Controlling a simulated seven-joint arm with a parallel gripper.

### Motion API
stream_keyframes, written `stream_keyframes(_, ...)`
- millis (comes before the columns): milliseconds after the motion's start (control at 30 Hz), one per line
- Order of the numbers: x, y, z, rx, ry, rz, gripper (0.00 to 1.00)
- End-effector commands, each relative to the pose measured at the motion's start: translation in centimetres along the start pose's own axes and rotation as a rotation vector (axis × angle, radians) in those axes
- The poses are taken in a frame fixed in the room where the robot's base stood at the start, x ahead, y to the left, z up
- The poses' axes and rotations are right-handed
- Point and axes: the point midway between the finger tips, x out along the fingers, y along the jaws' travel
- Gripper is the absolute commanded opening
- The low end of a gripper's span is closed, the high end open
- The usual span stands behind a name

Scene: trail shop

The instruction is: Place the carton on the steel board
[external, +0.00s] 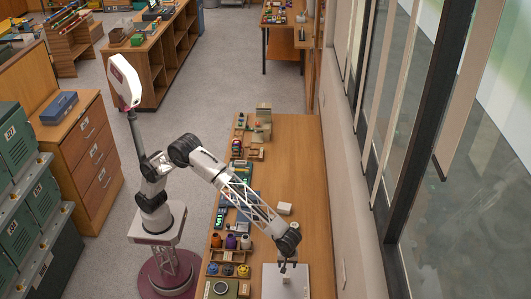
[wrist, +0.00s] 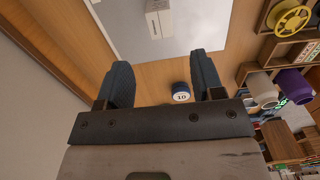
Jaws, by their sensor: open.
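A small white carton (wrist: 159,20) with printed markings sits on the grey steel board (wrist: 115,28) at the top of the wrist view. In the external view the carton (external: 286,280) shows as a small pale block on the steel board (external: 271,285), just below my gripper (external: 288,267). My gripper (wrist: 162,66) is open, with its two dark fingers wide apart and nothing held between them. The carton lies beyond the fingertips in the wrist view, apart from them. Its lower end and its contact with the board are hard to make out in the external view.
A pale block (external: 284,208) stands on the wooden table (external: 290,160) behind the board. A blue round tin (wrist: 181,92) shows between the fingers in the wrist view. Jars (external: 231,242) and other small goods line the table's left edge. A wall and windows flank the right.

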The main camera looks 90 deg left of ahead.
Motion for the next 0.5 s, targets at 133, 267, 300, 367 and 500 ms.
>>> stream_keyframes(133, -0.60, -0.02, -0.01, 0.000, 0.000, 0.000, 0.61)
stream_keyframes(267, -0.68, -0.02, -0.01, 0.000, 0.000, 0.000, 0.61)
stream_keyframes(300, -0.66, -0.02, -0.01, 0.000, 0.000, 0.000, 0.61)
stream_keyframes(367, -0.66, -0.02, -0.01, 0.000, 0.000, 0.000, 0.61)
stream_keyframes(500, -0.65, -0.02, -0.01, 0.000, 0.000, 0.000, 0.61)
